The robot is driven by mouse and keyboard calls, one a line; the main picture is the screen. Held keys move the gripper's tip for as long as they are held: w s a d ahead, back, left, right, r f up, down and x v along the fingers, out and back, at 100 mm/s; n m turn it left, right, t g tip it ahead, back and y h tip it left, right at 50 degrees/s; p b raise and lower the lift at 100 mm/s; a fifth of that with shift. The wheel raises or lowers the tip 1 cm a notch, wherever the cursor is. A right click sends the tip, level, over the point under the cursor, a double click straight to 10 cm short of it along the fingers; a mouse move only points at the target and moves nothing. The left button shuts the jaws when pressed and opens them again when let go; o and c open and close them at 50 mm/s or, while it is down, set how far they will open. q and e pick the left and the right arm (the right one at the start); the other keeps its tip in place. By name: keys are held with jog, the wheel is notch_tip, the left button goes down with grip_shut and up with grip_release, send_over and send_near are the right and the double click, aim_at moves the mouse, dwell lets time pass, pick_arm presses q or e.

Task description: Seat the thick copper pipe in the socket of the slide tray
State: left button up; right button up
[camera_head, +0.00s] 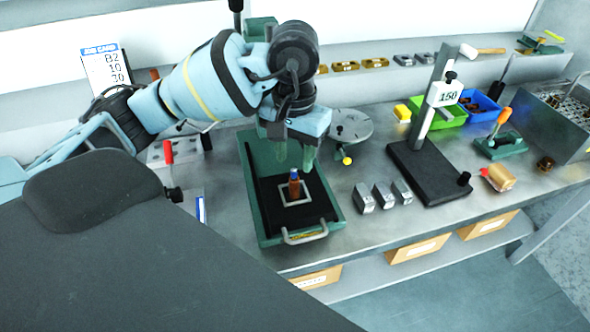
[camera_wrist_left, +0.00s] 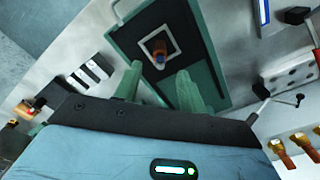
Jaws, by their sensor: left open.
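The thick copper pipe (camera_head: 294,186) stands roughly upright inside the pale square socket (camera_head: 281,197) of the slide tray (camera_head: 256,215); its upper end looks blue. In the left wrist view the pipe (camera_wrist_left: 159,50) is seen from above, inside the socket frame. Whether its bottom is fully down cannot be told. The tray is green with a dark floor and a front handle. My left gripper (camera_head: 295,159) is open above the pipe, its green fingers apart and empty. In the wrist view its fingertips (camera_wrist_left: 160,73) are on either side, just below the pipe. My right gripper is out of view.
Several metal blocks (camera_head: 384,195) lie right of the tray, beside a height gauge (camera_head: 430,172) on a black base. A round grey plate (camera_head: 350,125) stands behind. Green and blue bins (camera_head: 480,107) are farther right. A red-handled tool (camera_head: 169,155) is left of the tray.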

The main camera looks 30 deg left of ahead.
pick_arm(q)
notch_tip(320, 180, up, 5)
jog(key=shift+r, duration=0.2)
jog(key=shift+f, duration=0.1)
dwell(0.5)
